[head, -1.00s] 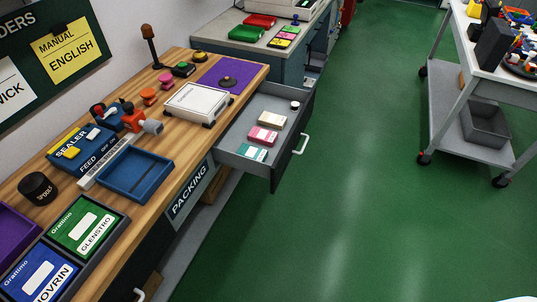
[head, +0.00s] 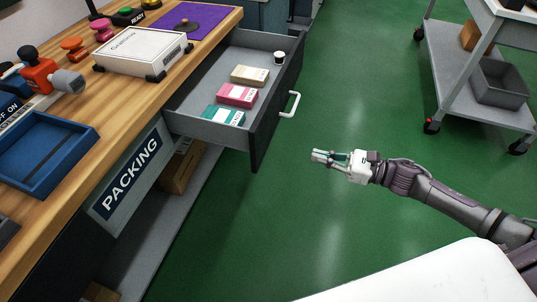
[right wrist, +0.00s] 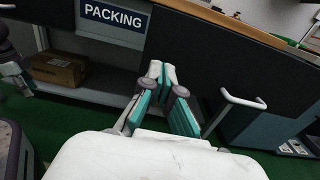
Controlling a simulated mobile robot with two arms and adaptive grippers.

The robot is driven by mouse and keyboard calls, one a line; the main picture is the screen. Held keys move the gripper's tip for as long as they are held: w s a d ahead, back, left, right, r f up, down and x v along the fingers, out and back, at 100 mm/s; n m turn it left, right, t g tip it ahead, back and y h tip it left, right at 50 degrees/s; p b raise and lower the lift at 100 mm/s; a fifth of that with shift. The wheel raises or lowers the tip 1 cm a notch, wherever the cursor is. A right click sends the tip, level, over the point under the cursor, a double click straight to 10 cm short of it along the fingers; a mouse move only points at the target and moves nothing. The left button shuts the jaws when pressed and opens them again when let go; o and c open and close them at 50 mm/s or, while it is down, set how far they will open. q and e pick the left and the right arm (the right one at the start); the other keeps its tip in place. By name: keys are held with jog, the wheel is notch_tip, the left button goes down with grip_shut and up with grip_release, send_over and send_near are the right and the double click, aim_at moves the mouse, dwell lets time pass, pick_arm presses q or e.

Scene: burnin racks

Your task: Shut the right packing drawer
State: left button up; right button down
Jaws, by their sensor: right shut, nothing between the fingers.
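The right packing drawer (head: 205,128) is pulled out from under the wooden bench. It holds a teal box (head: 222,116), a pink box (head: 237,95), a tan box (head: 249,75) and a small round jar (head: 279,57). Its dark front carries a white handle (head: 290,104). My right gripper (head: 318,157) is shut and empty, over the floor in front of the drawer, apart from the handle. In the right wrist view my right gripper (right wrist: 162,72) points at the dark drawer front, with the white handle (right wrist: 243,100) to its right. My left gripper is out of view.
The bench (head: 100,105) carries a white box (head: 140,50), a blue tray (head: 45,145) and a purple mat (head: 195,22). A cardboard box (head: 181,167) sits on the shelf below. A wheeled cart (head: 460,85) stands at the right. Green floor between is clear.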

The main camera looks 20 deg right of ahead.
aim_at(259, 141)
jog(key=x, duration=1.3)
jog(key=shift+r+p, duration=0.2)
jog(key=shift+p, duration=0.2)
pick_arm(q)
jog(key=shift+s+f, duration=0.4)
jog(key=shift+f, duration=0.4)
pick_arm(e)
jog(key=shift+w+a+f, duration=0.1)
jog(key=shift+w+a, duration=0.15)
jog(key=shift+a, duration=0.1)
